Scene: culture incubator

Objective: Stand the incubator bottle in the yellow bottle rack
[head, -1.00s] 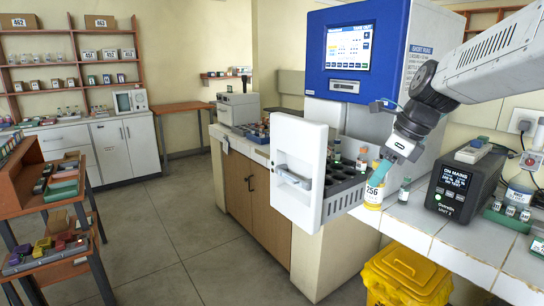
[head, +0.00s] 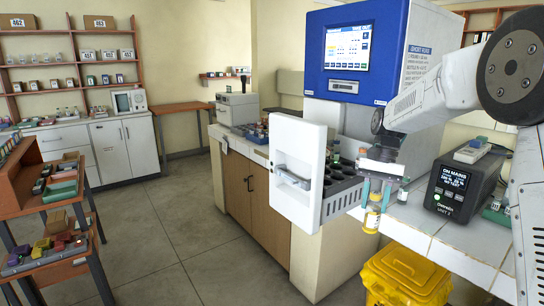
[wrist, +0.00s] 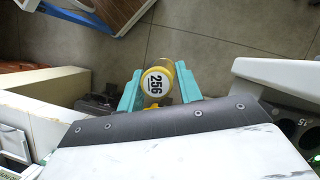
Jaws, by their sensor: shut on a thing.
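A yellow bottle (head: 372,220) with a white label hangs below my gripper (head: 376,193), in front of the incubator's pulled-out drawer and above the yellow bin. In the wrist view the bottle (wrist: 157,84), its white round face marked 256, sits between the two teal fingers of my gripper (wrist: 159,90). My gripper is shut on it. The incubator (head: 350,50) is blue and white; its drawer (head: 338,209) is out, with dark round wells and a few bottles. Small yellow blocks (head: 41,245) stand on the left shelf; I cannot tell whether one is the yellow bottle rack.
A yellow lidded bin (head: 405,272) stands on the floor below the counter edge. A white door panel (head: 298,170) juts out left of the drawer. The floor at left centre is clear.

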